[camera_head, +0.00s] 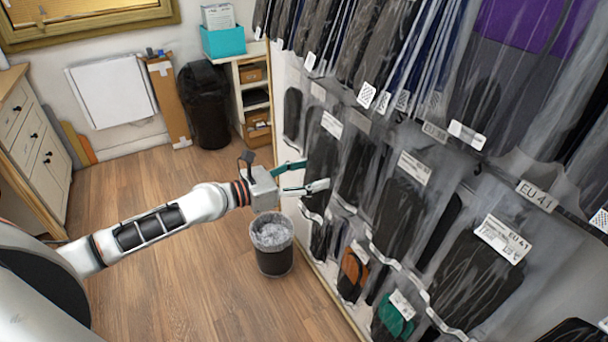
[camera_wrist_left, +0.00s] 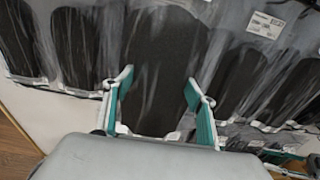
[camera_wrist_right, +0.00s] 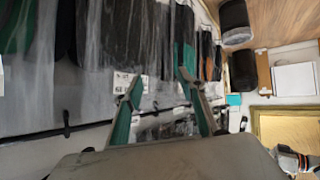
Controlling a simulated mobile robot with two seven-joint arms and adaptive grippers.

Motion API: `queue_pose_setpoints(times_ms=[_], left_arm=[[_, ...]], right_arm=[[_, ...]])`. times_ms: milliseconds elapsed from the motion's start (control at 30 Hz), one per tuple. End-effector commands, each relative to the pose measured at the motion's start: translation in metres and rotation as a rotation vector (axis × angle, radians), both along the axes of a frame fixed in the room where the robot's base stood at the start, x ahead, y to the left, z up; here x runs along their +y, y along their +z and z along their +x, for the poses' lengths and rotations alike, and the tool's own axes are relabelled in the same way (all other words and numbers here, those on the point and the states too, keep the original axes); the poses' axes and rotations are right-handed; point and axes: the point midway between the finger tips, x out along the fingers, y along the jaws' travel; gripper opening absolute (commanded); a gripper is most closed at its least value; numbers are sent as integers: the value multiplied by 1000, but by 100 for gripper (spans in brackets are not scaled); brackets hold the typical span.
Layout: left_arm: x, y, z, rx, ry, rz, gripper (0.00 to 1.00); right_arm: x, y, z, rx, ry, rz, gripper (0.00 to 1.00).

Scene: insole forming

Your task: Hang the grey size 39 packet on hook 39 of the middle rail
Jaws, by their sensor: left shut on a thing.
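My left gripper (camera_head: 308,178) is at the left end of the wall of hanging packets. Its fingers are on either side of a clear packet with a dark grey insole (camera_head: 320,152), and it is shut on this packet near its lower part. In the left wrist view the same packet (camera_wrist_left: 155,60) lies between the two teal-tipped fingers (camera_wrist_left: 155,95). A white label (camera_head: 331,124) is on or beside it, too small to read. The middle rail carries size tags, one reading EU 41 (camera_head: 537,195); hook 39 cannot be made out. My right gripper (camera_wrist_right: 160,85) is open, facing other packets.
Neighbouring packets with dark insoles (camera_head: 398,212) hang close to the right and overlap. More packets hang above and below, including an orange-brown one (camera_head: 353,273) and a green one (camera_head: 392,318). A waste bin (camera_head: 272,245) stands below my left gripper. Floor at left is clear.

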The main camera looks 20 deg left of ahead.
Motion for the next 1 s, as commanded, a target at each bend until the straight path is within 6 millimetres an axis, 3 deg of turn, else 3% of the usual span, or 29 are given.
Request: queue_pose_setpoints(times_ms=[1000], left_arm=[[-34, -6, 43, 0, 0, 0, 33]], right_arm=[[-1, 0, 0, 4, -1, -2, 40]])
